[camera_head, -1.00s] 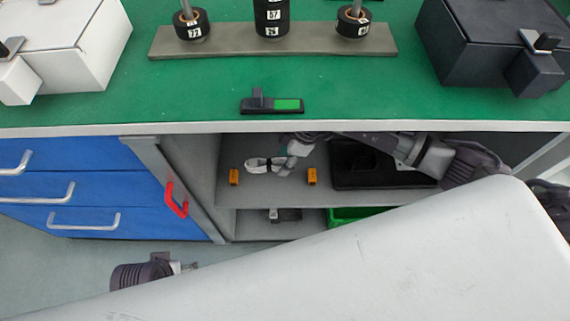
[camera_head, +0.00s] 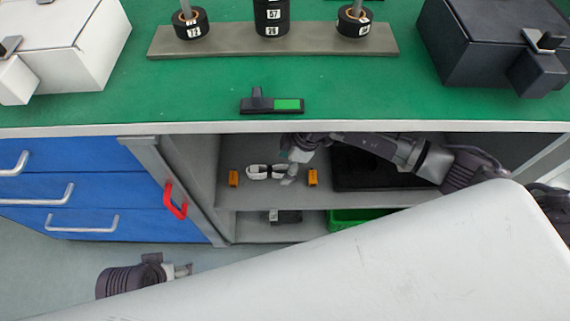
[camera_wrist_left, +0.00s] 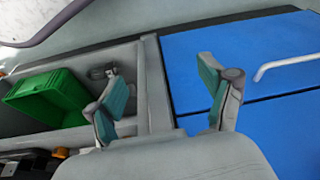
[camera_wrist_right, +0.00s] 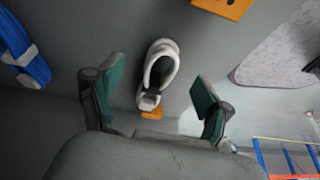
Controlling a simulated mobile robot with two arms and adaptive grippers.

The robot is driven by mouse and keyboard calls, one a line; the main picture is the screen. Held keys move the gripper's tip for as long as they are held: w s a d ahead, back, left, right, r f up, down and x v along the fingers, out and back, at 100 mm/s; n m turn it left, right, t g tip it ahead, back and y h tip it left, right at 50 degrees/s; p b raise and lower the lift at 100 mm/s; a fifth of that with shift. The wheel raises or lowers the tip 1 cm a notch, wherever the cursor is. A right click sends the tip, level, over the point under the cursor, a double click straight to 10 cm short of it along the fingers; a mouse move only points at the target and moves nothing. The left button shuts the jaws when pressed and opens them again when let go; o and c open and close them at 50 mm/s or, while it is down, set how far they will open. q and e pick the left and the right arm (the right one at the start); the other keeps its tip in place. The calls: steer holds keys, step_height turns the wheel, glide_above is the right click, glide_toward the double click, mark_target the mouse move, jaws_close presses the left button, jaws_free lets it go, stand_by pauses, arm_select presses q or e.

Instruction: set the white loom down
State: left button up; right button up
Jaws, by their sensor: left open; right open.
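The white loom (camera_head: 263,172) is a small looped bundle lying on the upper shelf under the bench, between two orange blocks. My right gripper (camera_head: 293,169) reaches in from the right and is just right of the loom. In the right wrist view the loom (camera_wrist_right: 162,66) shows ahead of and between the parted fingers (camera_wrist_right: 155,92), with a gap on each side. My left gripper (camera_head: 184,270) is low at the left, in front of the blue drawers. In the left wrist view its fingers (camera_wrist_left: 160,95) are apart with nothing between them.
Orange blocks (camera_head: 233,178) (camera_head: 312,177) flank the loom. A black tray (camera_head: 375,178) lies right on the shelf; a green bin (camera_head: 350,217) is below.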

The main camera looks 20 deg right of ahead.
arm_select(q)
step_height(320, 180, down, 7)
steer(key=p, duration=0.1)
steer(key=shift+f+g+p, duration=0.15)
steer(key=shift+g+p, duration=0.15)
steer(key=shift+p, duration=0.05)
arm_select(e)
steer(key=v, duration=0.7)
arm_select(q)
steer(key=shift+d, duration=0.1)
